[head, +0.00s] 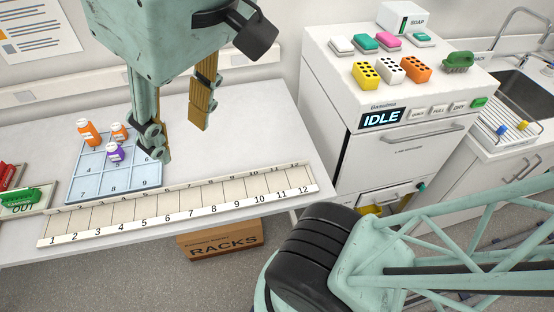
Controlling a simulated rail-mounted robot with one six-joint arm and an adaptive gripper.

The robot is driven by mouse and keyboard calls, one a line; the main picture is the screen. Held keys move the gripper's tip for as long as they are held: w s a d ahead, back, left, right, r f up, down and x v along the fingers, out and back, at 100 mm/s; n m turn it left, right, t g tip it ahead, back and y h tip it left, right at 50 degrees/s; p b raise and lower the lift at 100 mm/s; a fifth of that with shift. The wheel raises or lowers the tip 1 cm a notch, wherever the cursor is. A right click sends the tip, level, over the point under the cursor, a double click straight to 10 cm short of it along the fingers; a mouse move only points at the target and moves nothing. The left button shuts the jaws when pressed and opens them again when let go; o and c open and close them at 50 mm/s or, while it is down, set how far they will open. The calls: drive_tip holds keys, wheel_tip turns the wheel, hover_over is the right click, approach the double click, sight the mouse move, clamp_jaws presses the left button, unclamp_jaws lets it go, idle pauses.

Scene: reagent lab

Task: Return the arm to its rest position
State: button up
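My gripper (187,125) hangs at the upper middle of the head view, above the right side of the blue numbered tray. Its two yellow-brown fingers are spread wide apart, and nothing shows between them. The left finger's tip is low beside the tray's right edge; whether it touches anything I cannot tell. Part of my arm shows at the lower right, with a black joint and a pale green lattice link.
The blue tray (87,185) holds two orange bottles (88,132) (119,131) and a purple bottle (115,152). A numbered rack strip (180,207) lies along the table's front. A white machine (400,150) reading IDLE stands right. A RACKS box (220,241) sits below.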

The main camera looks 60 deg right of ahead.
wheel_tip(320, 180, down, 7)
drive_tip(key=b, duration=0.5)
drive_tip(key=shift+s, duration=0.3)
drive_tip(key=shift+r, duration=0.15)
idle(0.7)
